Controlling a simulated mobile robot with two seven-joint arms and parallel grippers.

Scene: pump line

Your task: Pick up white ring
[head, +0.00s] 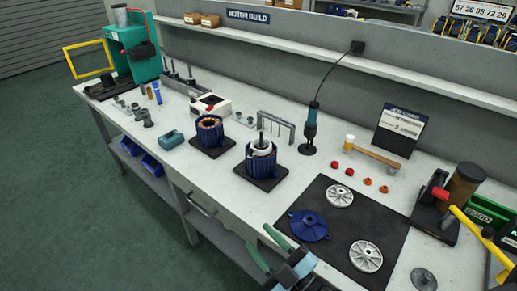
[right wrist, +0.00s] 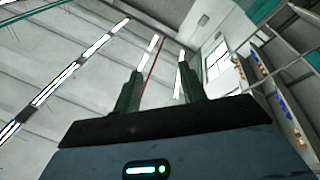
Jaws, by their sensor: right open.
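A white ring (head: 262,148) lies on top of the right-hand blue finned motor housing (head: 261,165), around an upright dark shaft. The housing stands on a black square base on the bench. My right gripper (head: 257,236) is at the front edge of the bench, nearer to me than the ring and well apart from it. Its two green fingers are apart and empty. In the right wrist view the fingers (right wrist: 158,82) point up at the ceiling with nothing between them. My left gripper is not in view.
A second blue housing (head: 210,132) with copper windings stands left of the ring's housing. A black mat (head: 340,215) to the right carries a blue cover and two silver discs. Red and orange small parts lie beside a mallet (head: 372,150).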

